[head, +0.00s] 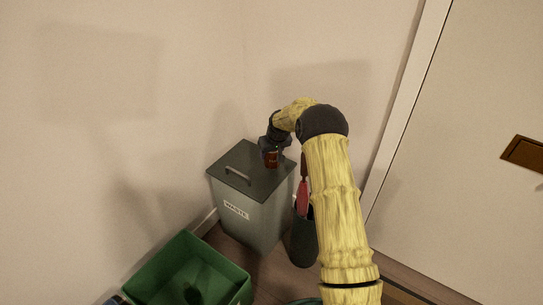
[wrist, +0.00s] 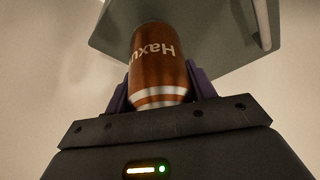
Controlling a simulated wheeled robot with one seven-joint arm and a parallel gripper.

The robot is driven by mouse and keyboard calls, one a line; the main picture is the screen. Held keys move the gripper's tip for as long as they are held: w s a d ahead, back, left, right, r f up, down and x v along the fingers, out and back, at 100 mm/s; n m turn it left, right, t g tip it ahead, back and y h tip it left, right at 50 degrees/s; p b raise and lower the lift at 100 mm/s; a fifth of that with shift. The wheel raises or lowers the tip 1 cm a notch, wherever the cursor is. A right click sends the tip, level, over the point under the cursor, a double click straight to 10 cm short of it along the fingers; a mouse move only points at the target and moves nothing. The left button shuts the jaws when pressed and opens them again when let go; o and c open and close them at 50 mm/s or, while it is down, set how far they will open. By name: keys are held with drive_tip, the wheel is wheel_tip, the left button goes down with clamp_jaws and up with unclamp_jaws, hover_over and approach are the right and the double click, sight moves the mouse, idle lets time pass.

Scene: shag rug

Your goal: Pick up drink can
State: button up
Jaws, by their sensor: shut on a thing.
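The drink can (head: 271,160) is small and reddish brown in the head view, at the top of the grey waste bin near its back right part. In the wrist view the can (wrist: 160,62) is brown with white lettering and pale bands at its near end. My gripper (head: 274,150) is shut on the can; in the wrist view its two dark purple fingers (wrist: 160,85) press on both sides of it. I cannot tell whether the can touches the lid or is just above it.
The grey waste bin (head: 247,214) has a flat dark lid with a handle (head: 238,175). A green open box (head: 236,292) stands in front on the floor. A dark narrow holder (head: 303,240) with a red item (head: 302,198) stands right of the bin. Walls close the corner behind; a door is at right.

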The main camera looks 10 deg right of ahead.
wheel_tip(320, 180, up, 8)
drive_tip(key=shift+p, duration=1.05)
drive_tip(key=shift+s+f, duration=0.1)
drive_tip(key=shift+f, duration=0.05)
